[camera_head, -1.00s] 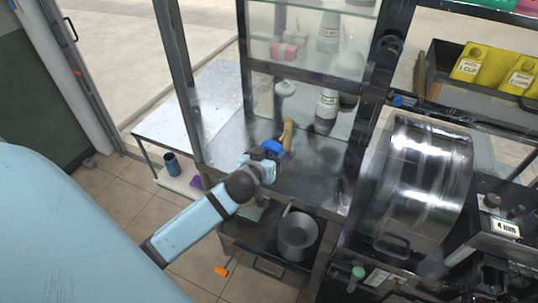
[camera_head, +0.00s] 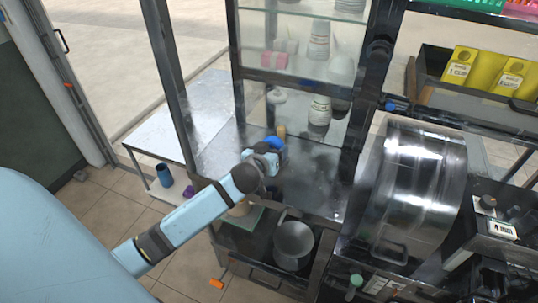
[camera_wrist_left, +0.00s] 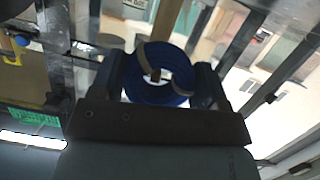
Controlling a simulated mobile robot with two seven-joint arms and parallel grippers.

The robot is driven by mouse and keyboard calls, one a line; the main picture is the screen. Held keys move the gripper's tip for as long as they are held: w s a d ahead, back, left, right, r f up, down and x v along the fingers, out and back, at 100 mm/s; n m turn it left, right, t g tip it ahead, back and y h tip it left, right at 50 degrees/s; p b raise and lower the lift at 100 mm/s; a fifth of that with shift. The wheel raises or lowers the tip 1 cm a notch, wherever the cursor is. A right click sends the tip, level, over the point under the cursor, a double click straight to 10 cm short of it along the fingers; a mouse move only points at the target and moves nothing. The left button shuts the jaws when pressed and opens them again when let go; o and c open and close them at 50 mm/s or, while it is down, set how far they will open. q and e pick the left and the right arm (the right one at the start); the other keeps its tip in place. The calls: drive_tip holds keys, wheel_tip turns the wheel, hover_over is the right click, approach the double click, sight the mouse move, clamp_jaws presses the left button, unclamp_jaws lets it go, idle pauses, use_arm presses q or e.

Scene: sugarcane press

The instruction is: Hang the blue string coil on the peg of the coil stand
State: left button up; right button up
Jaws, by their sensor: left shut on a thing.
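The blue string coil (camera_head: 276,142) is a thick blue ring above the steel counter (camera_head: 310,190). My left gripper (camera_head: 268,151) is shut on it. In the left wrist view, the coil (camera_wrist_left: 185,62) sits between the two dark fingers of my left gripper (camera_wrist_left: 162,75), and a brownish piece shows in its hole. A light wooden upright piece (camera_head: 281,131), perhaps the coil stand, shows just behind the coil in the head view. The coil and gripper hide its lower part. I cannot tell whether the coil is around a peg. My right gripper is not in view.
A glass-shelved frame with bottles (camera_head: 319,110) stands behind the counter. A big steel drum (camera_head: 420,185) is at the right. A grey pot (camera_head: 293,243) is on the lower shelf. A white side table (camera_head: 190,115) with a blue cup (camera_head: 165,175) below is at the left.

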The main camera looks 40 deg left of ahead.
use_arm(q)
drive_tip(key=shift+w+a, duration=0.15)
drive_tip(key=shift+w, duration=0.4)
drive_tip(key=shift+w+a+f, duration=0.2)
drive_tip(key=shift+w+f, duration=0.3)
drive_tip(key=shift+w, duration=0.25)
drive_tip(key=shift+b, duration=0.3)
drive_tip(key=o, duration=1)
drive_tip(key=shift+c, duration=0.2)
